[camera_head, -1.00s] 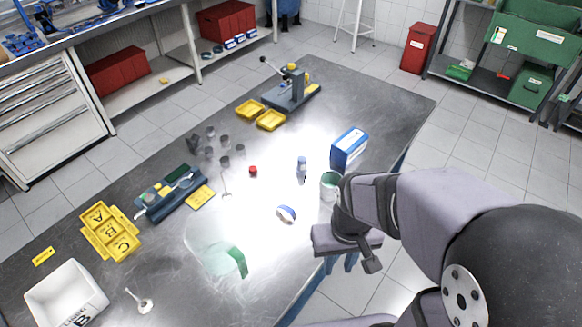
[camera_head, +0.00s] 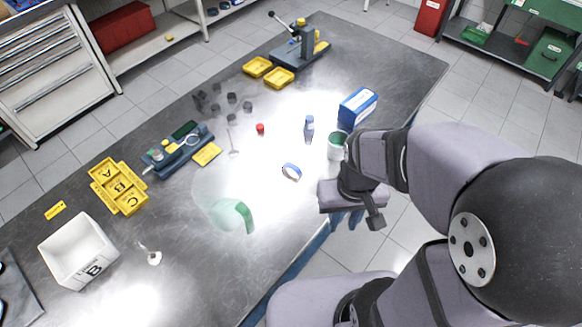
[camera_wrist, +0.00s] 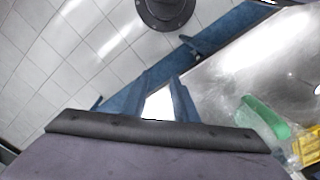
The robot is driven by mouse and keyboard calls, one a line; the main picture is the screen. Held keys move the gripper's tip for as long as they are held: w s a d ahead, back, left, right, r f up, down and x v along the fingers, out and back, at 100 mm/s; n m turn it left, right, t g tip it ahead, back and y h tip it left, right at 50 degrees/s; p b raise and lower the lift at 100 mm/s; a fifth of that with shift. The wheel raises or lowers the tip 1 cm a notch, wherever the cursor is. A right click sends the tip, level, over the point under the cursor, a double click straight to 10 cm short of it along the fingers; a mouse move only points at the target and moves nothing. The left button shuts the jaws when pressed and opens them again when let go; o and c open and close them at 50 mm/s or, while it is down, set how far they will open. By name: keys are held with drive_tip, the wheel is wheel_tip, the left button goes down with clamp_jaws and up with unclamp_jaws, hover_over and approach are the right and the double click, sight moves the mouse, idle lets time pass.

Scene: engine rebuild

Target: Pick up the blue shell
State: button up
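The blue shell (camera_head: 292,171) is a small curved piece, blue with a pale face, lying on the bright middle of the metal table (camera_head: 330,70) in the head view. I cannot make it out in the wrist view. My gripper (camera_head: 347,219) is to its right and nearer the camera, at the table's front edge, with the fingers pointing down. In the wrist view my gripper (camera_wrist: 162,95) has two blue fingers apart with nothing between them. It is open and empty, clear of the shell.
A green-and-white cup (camera_head: 337,146), a small bottle (camera_head: 309,130) and a blue-white box (camera_head: 357,107) stand near my arm. A red cap (camera_head: 260,129) lies behind the shell. A clear green-edged item (camera_head: 246,215) lies in front left. The tabletop around the shell is clear.

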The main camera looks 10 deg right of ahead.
drive_tip(key=o, duration=0.3)
idle(0.4)
